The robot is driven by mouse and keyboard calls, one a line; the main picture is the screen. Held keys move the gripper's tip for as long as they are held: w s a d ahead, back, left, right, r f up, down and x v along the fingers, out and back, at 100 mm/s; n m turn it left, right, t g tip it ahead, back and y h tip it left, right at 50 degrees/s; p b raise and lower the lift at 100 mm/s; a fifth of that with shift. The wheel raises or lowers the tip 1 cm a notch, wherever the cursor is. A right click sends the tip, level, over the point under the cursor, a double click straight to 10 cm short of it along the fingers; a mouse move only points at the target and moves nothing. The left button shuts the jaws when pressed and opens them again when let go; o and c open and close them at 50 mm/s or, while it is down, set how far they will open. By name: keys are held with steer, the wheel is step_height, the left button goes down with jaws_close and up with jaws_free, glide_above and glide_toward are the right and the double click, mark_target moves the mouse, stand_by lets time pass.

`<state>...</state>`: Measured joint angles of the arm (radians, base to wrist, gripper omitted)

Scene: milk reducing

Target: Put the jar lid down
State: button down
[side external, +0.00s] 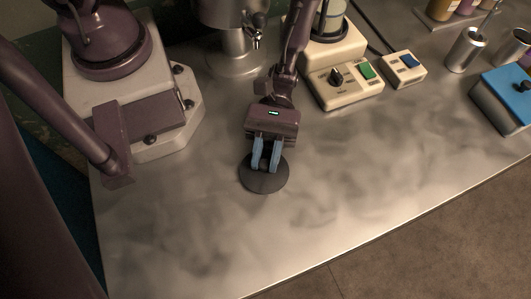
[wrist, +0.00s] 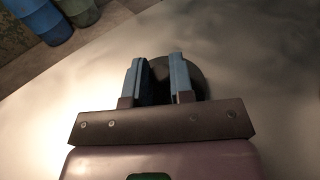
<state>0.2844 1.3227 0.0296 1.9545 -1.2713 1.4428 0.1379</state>
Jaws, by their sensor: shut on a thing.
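The jar lid (side external: 265,184) is a dark round disc in the side external view, at the middle of the metal table. My gripper (side external: 266,167) has its two blue fingers over the lid, shut on its upper part, which the fingers hide. In the wrist view the lid (wrist: 191,77) shows as a dark disc behind and between the fingers of my gripper (wrist: 160,78). The lid looks level and close to the table top; I cannot tell whether it touches it.
A cream device with a black knob and green button (side external: 340,82) stands behind, beside a smaller blue-button box (side external: 404,69). A metal vessel with a tap (side external: 232,35) stands at the back. A blue box (side external: 505,95) and metal cups (side external: 466,49) are at right. The table front (side external: 330,190) is clear.

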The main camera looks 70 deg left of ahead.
mark_target(268, 152)
steer(key=c, duration=1)
jaws_free()
steer(key=shift+s+d+f, duration=0.1)
steer(key=shift+d+f, duration=0.05)
steer(key=shift+f, duration=0.55)
steer(key=shift+r, duration=0.4)
steer(key=w+a+r, duration=0.2)
steer(key=shift+a+r, duration=0.1)
steer(key=shift+a, duration=0.2)
step_height(268, 152, up, 6)
steer(key=shift+s, duration=0.15)
steer(key=shift+y, duration=0.3)
